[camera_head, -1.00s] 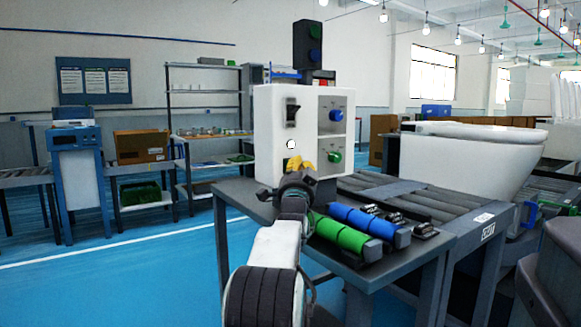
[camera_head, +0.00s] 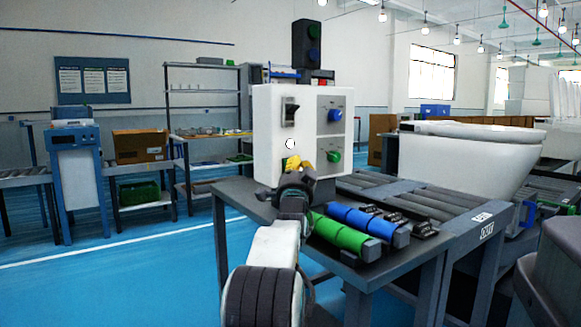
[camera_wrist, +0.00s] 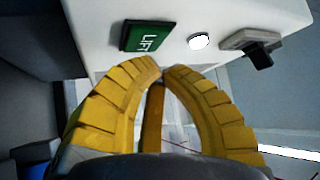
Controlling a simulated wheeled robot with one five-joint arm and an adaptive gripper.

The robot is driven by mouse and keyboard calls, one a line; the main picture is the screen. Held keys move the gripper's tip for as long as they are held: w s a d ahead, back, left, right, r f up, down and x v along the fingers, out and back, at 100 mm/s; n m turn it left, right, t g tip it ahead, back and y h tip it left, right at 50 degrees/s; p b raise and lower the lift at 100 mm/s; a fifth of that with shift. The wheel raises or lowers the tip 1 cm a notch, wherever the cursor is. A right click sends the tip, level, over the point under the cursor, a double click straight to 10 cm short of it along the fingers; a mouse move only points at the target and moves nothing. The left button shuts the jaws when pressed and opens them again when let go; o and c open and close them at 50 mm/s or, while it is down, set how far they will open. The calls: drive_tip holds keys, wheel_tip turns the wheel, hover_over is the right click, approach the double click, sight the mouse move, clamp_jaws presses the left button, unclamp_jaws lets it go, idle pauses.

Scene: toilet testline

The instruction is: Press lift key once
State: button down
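The green key marked LIFT (camera_wrist: 148,37) is on the white face of the control box (camera_head: 264,130). In the wrist view it lies just beyond my fingertips and a little to the left, with a gap seen between them. My gripper (camera_wrist: 160,72) has yellow ribbed fingers whose tips come together, with nothing held. In the head view my gripper (camera_head: 300,162) is in front of the box's lower front edge and largely hides the key. I cannot tell the exact depth gap, but no contact shows.
A round white button (camera_wrist: 199,41) and a black switch (camera_wrist: 250,44) sit right of the key. Blue (camera_head: 335,115) and green (camera_head: 333,156) knobs are on the side panel. Green (camera_head: 341,237) and blue (camera_head: 363,220) rollers lie on the table. A toilet (camera_head: 470,155) stands right.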

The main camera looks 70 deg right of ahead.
drive_tip(key=shift+w, duration=0.1)
idle(0.3)
drive_tip(key=shift+w+d, duration=0.2)
drive_tip(key=shift+d, duration=0.05)
